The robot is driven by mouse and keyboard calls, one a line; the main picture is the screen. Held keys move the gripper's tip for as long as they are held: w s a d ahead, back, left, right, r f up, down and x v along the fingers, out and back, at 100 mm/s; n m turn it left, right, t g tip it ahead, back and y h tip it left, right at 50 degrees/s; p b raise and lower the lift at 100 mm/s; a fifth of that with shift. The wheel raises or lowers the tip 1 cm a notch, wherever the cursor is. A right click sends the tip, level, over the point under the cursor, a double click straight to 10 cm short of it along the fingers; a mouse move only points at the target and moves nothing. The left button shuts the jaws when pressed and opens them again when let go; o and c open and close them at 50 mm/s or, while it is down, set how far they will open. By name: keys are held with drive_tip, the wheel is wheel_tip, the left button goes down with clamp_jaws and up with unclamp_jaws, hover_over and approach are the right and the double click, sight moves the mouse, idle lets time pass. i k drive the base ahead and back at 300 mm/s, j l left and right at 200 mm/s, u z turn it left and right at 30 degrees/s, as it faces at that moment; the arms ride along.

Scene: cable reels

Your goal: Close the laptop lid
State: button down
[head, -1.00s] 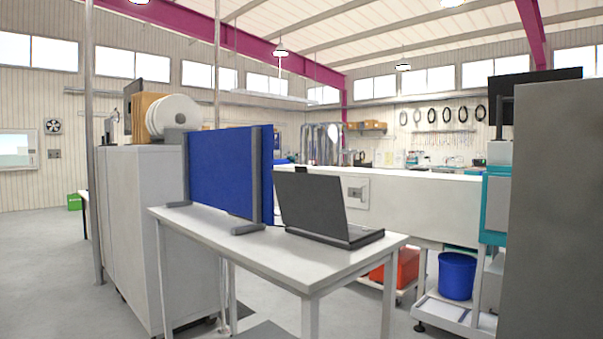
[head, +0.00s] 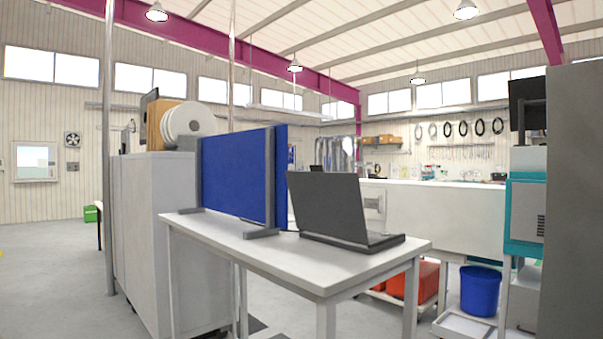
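The laptop (head: 335,212) stands on the right part of a white table (head: 290,268) in the head view. Its dark lid is open and leans back, with its flat outer or screen face toward me; I cannot tell which. Its base (head: 385,240) lies flat near the table's right end. My gripper is not in view.
A blue partition panel (head: 235,175) on grey feet stands on the table left of the laptop. A grey cabinet (head: 165,230) stands to the left. A blue bin (head: 480,290) and red crates (head: 428,280) are behind the table's right end. Open floor (head: 45,275) lies at far left.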

sight(330, 205)
drive_tip(key=i+l+u, duration=0.25)
drive_tip(key=i, duration=0.35)
drive_tip(key=i+l+u, duration=0.25)
drive_tip(key=i, duration=0.35)
drive_tip(key=i+l+u, duration=0.25)
drive_tip(key=i+l, duration=0.3)
